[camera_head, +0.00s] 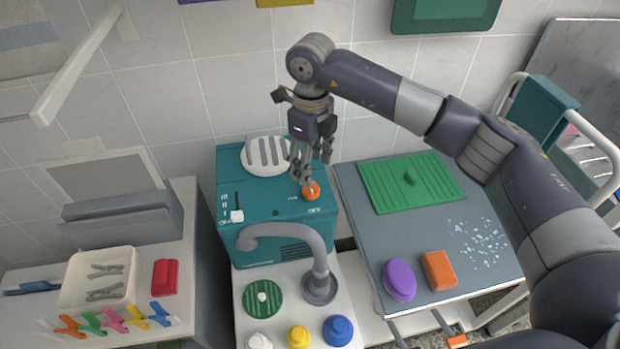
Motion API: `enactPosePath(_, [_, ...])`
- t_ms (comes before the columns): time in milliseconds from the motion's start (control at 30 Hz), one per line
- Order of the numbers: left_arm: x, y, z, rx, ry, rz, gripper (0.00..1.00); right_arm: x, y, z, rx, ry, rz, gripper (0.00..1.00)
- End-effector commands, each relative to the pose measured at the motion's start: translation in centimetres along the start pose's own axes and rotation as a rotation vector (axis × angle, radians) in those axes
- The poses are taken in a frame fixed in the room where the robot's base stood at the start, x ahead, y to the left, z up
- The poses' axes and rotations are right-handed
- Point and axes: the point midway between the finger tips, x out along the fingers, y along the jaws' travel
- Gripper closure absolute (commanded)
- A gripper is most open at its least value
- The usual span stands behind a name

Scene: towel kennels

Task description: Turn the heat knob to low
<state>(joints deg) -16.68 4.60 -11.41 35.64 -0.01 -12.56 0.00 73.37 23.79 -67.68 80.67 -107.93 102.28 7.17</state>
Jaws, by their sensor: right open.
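The orange heat knob (311,190) sits on the front right of the top of a teal heater unit (262,197). My right gripper (308,178) points down with its fingertips right at the knob, one of them over its left edge. The gripper is open; whether its fingers touch the knob I cannot tell. Small white marks lie near the knob, too small to read. My left gripper is not in view.
A grey curved spout (318,272) stands just in front of the heater. A grey table at right holds a green ribbed mat (408,183), a purple oval (399,280) and an orange sponge (439,270). A white tray (75,292) with clips is at left.

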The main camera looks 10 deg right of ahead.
Motion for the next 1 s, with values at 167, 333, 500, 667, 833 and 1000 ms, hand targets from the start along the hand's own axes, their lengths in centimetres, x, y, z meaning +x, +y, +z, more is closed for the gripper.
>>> enactPosePath(167, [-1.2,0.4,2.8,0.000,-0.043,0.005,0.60,3.4,0.1,-0.1,0.002,0.003,0.004,0.45])
enactPosePath(333, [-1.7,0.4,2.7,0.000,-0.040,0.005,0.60,6.0,0.0,0.0,0.001,0.001,0.002,0.45])
enactPosePath(500, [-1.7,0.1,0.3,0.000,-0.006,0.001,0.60,7.3,0.1,0.0,0.000,0.000,0.002,0.45])
enactPosePath(667, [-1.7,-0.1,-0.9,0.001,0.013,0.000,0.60,7.6,0.0,0.1,0.000,-0.002,0.001,0.45])
enactPosePath(833, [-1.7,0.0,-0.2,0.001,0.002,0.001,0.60,7.6,0.0,0.1,0.000,-0.002,0.001,0.52])
enactPosePath(1000, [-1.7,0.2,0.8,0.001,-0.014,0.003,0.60,7.5,0.0,0.1,0.000,-0.001,0.001,0.90])
